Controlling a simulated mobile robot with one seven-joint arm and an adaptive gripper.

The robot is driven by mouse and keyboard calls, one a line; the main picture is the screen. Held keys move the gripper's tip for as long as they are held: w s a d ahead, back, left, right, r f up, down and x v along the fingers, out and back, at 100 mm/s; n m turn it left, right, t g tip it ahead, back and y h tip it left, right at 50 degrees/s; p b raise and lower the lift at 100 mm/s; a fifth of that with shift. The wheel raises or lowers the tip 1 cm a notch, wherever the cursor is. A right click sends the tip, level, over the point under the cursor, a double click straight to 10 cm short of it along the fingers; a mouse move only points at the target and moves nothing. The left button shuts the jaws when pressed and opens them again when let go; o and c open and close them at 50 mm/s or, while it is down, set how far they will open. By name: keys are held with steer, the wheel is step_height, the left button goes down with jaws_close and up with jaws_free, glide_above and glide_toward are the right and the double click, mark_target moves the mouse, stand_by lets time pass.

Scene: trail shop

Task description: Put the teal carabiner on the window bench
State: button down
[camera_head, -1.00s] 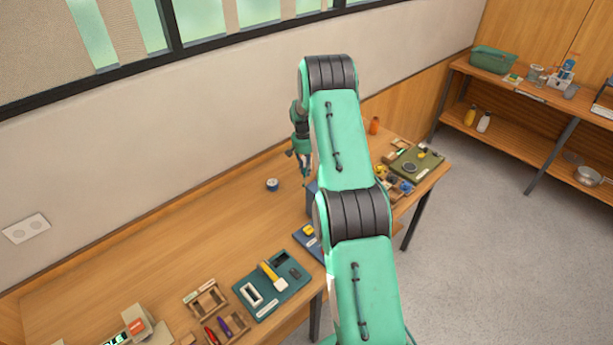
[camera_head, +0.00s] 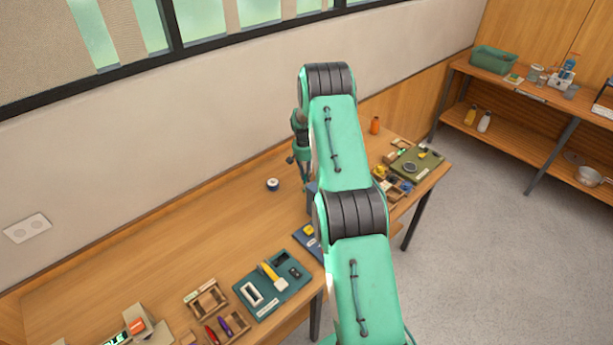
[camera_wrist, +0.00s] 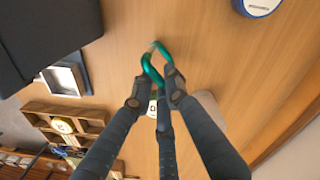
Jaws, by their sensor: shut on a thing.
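The teal carabiner (camera_wrist: 152,66) shows in the wrist view between the fingertips of my gripper (camera_wrist: 158,88), which is shut on it. The far end of the carabiner points away from the fingers, over bare wood. I cannot tell whether it touches the wood. The wooden bench under the window (camera_head: 190,240) runs along the wall in the head view, and its top also fills much of the wrist view (camera_wrist: 225,65). In the head view my arm hides the carabiner and most of my gripper, which is low over the bench.
A round white-and-blue tape roll (camera_head: 273,184) stands left of my gripper. A teal tray (camera_head: 272,285) and wooden boxes (camera_head: 206,299) lie toward the front. An orange bottle (camera_head: 375,125) and an olive mat (camera_head: 417,162) are at the right end. The left middle of the bench is clear.

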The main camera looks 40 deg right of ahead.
steer(key=shift+f, duration=0.15)
steer(key=c, duration=1.7)
jaws_free()
steer(key=r, duration=1.2)
steer(key=shift+w+a+r+b, duration=0.2)
steer(key=shift+w+a+b, duration=0.05)
steer(key=shift+a+b, duration=0.05)
